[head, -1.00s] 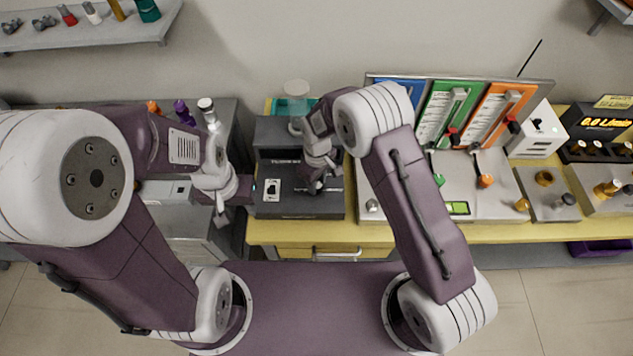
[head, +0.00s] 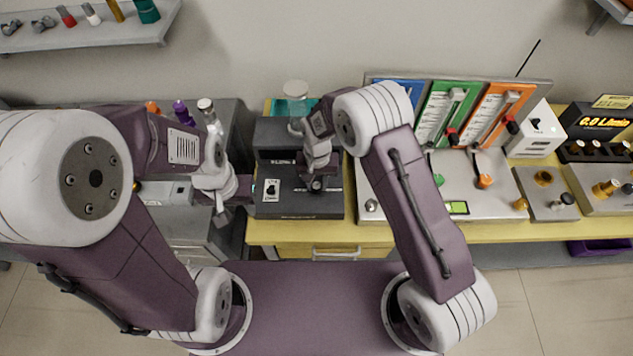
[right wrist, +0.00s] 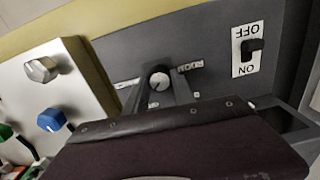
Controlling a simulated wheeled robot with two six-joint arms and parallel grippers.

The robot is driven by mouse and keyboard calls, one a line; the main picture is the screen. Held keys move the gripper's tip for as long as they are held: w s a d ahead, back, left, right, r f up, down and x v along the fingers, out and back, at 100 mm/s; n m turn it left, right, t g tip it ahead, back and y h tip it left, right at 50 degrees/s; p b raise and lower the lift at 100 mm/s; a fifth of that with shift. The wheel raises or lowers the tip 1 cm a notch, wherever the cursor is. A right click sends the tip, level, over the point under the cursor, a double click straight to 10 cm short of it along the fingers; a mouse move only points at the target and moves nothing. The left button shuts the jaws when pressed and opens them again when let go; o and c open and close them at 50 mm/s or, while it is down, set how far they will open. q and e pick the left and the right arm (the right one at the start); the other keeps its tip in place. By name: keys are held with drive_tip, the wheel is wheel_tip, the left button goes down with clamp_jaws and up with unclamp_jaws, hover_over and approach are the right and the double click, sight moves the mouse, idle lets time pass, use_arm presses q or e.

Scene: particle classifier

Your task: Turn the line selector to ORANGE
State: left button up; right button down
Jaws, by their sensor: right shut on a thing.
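The flowmeter panel has blue, green (head: 440,105) and orange (head: 500,108) columns. A bare silver knob (head: 371,205) stands at its front left corner; it also shows in the right wrist view (right wrist: 42,69). I cannot read a label that names the line selector. My right gripper (head: 317,184) is over the dark box (head: 290,205) left of the panel. In the right wrist view it is shut on a small round dial knob (right wrist: 159,79) on that box. My left gripper (head: 238,192) is at the box's left edge; its jaw opening is unclear.
An ON/OFF switch (head: 271,190) sits on the dark box, left of my right gripper. A blue knob (right wrist: 51,119) is on the panel beside the silver one. Bottles (head: 208,112) stand behind my left arm. A flow display (head: 604,122) is far right.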

sight(318, 185)
drive_tip(key=m, duration=0.4)
drive_tip(key=shift+w, duration=0.1)
drive_tip(key=shift+m, duration=2.1)
drive_tip(key=c, duration=1.1)
unclamp_jaws()
drive_tip(key=shift+o, duration=0.2)
drive_tip(key=shift+r, duration=0.1)
wheel_tip(318, 185, up, 9)
drive_tip(key=b, duration=0.1)
drive_tip(key=shift+d, duration=0.1)
